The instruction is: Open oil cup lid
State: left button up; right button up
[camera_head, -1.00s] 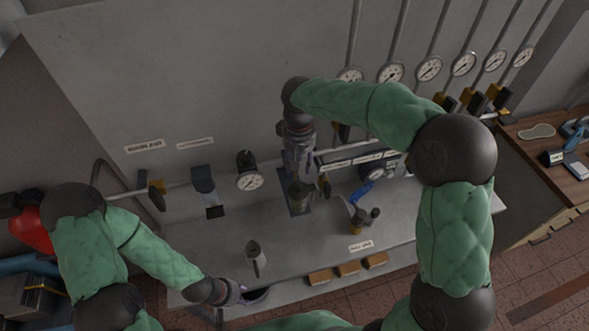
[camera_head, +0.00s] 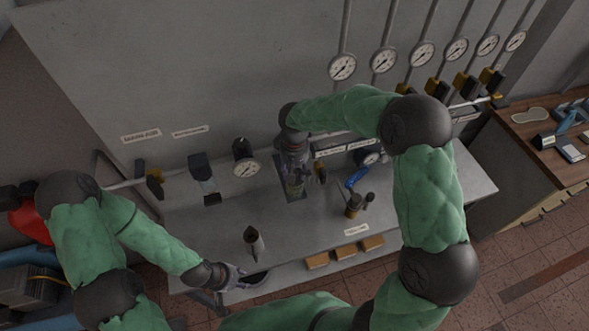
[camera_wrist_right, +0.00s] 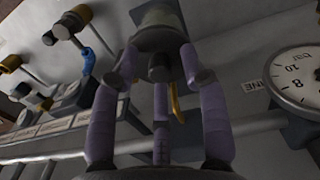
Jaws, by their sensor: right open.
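The oil cup (camera_head: 295,189) stands on a dark base on the bench, below my right gripper. My right gripper (camera_head: 293,176) comes down from above and hides most of its top. In the right wrist view the cup's olive body and dark lid (camera_wrist_right: 160,38) with a small knob show between the purple fingers (camera_wrist_right: 160,75). The fingers are spread around the lid; contact is not clear. My left gripper (camera_head: 240,276) is low at the bench's front edge, away from the cup; its fingers are too small to read.
A small holder with tools (camera_head: 354,207) stands to the right. Pipes and valves run along the wall.

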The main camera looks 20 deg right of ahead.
grip_shut()
